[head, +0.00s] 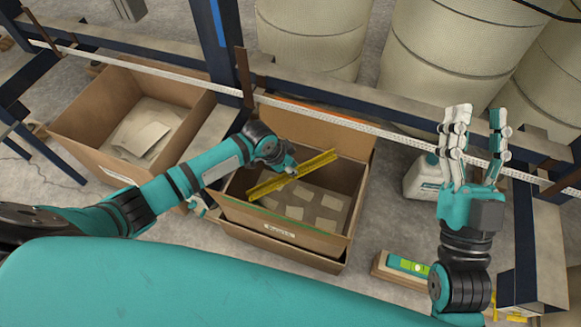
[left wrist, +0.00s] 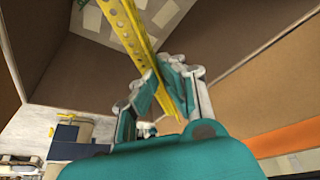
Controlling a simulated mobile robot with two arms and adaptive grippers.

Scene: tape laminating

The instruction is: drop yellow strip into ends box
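The yellow strip (head: 268,186) is a long perforated bar held at a slant over the open cardboard box (head: 285,231), which has several pale pieces on its floor. My left gripper (head: 289,171) is above the box and holds the strip near its middle. In the left wrist view the strip (left wrist: 130,28) runs between the fingers of my left gripper (left wrist: 160,98), which look closed on it. My right gripper (head: 476,150) points up at the right, its fingers apart with nothing between them. I cannot read the label on the box front.
Another open cardboard box (head: 88,120) with pale sheets stands at the left. A metal rail (head: 330,117) crosses behind the boxes. A white jug (head: 424,178) and a green level (head: 407,265) are at the right. Large pale drums (head: 447,55) stand behind.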

